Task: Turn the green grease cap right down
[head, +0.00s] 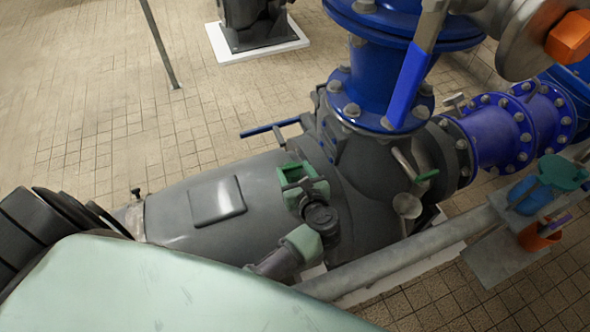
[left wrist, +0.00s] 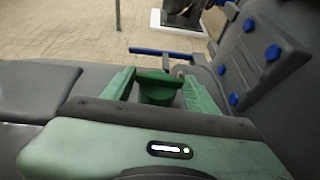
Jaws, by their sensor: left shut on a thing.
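The green grease cap (left wrist: 158,86) sits between the two green fingers of my left gripper (left wrist: 160,90) in the left wrist view. The fingers are shut on its sides, and its flat top edge shows above them. In the head view my left gripper (head: 303,183) is over the grey pump housing (head: 262,212), close to the blue flanged pipe. There the cap cannot be told apart from the green fingers. The cap's lower part and its seat are hidden. My right gripper is not in view.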

